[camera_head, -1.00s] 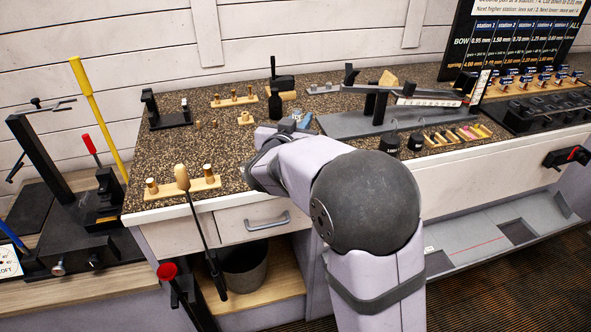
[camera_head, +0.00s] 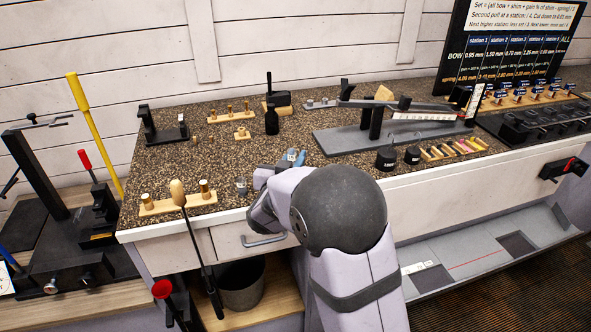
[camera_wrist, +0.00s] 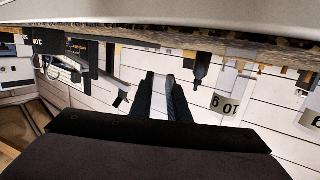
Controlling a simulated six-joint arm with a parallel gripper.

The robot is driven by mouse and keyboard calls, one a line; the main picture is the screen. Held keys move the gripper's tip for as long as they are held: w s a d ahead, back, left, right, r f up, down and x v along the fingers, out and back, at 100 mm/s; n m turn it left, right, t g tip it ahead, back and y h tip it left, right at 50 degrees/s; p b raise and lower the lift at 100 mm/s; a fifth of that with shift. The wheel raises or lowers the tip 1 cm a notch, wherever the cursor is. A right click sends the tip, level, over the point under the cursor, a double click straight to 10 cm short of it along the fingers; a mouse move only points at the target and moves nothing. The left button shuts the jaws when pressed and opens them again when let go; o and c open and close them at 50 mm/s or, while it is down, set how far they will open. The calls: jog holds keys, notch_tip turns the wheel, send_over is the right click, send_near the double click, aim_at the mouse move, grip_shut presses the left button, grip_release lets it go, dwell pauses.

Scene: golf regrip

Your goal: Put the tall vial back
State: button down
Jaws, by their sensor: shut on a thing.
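My gripper shows in the wrist view as two dark fingers (camera_wrist: 168,98), close together with a narrow pale strip between them. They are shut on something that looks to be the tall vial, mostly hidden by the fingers. A small clear vial (camera_head: 241,186) stands on the speckled counter (camera_head: 215,165), left of my gripper and near the front edge. The upside-down wrist view shows a clear vessel with a numbered white label (camera_wrist: 228,97), and another pale labelled one (camera_wrist: 311,115) at the right edge.
A dark bottle (camera_head: 271,120) stands behind my gripper. Black pots (camera_head: 386,159) and a grey fixture (camera_head: 350,140) are to the right.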

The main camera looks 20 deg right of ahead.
jog(key=shift+f, duration=1.85)
jog(key=shift+f, duration=0.15)
jog(key=c, duration=1.7)
grip_release()
jog(key=shift+r, duration=0.25)
jog(key=b+v, duration=0.1)
jog(key=v, duration=1.1)
